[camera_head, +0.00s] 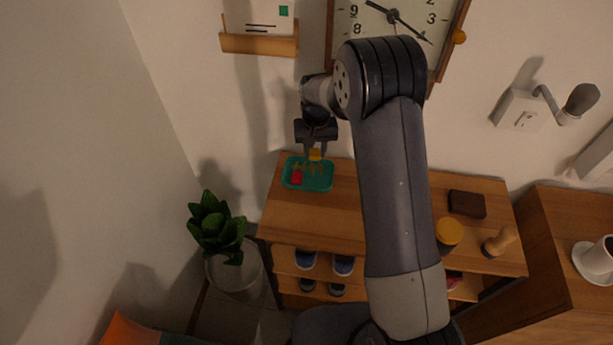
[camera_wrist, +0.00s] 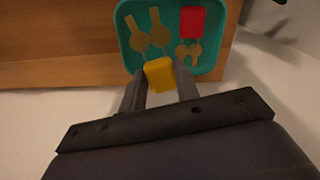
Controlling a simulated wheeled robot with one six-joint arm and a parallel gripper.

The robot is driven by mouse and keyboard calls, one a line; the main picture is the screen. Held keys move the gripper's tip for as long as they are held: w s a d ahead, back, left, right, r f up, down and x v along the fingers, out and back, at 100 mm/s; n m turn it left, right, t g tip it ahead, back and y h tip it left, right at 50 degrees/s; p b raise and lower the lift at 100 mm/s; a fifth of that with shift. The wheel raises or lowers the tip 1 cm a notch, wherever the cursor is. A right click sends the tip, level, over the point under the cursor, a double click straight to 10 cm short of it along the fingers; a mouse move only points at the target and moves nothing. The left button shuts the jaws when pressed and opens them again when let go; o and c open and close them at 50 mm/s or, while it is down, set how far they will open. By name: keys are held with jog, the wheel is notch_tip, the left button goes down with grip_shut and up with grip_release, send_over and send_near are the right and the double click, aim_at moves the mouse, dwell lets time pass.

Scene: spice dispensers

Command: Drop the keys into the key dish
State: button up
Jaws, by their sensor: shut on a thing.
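The key dish is a teal tray (camera_head: 325,184) on the left end of the wooden shelf top. It also shows at the top of the wrist view (camera_wrist: 212,55). My gripper (camera_head: 315,153) is over the dish's back edge, pointing down, shut on the yellow tag (camera_wrist: 160,74) of a set of keys. Two brass keys (camera_wrist: 138,34) extend from this tag over the dish. I cannot tell whether they touch it. A second set with a red tag (camera_wrist: 192,22) and small brass keys (camera_wrist: 188,53) lies in the dish.
A wall clock (camera_head: 350,20) and letter holder (camera_head: 259,44) hang above. The shelf (camera_head: 330,210) also bears a dark brown block (camera_head: 467,204), a yellow-topped jar (camera_head: 449,232) and a wooden piece (camera_head: 501,240). A potted plant (camera_head: 216,226) stands left.

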notch_tip(320, 180, down, 4)
jog(key=shift+s+f+b, duration=0.1)
jog(key=shift+f+b, duration=0.1)
jog(key=shift+b, duration=0.7)
jog(key=o, duration=1)
jog(key=shift+r, duration=0.15)
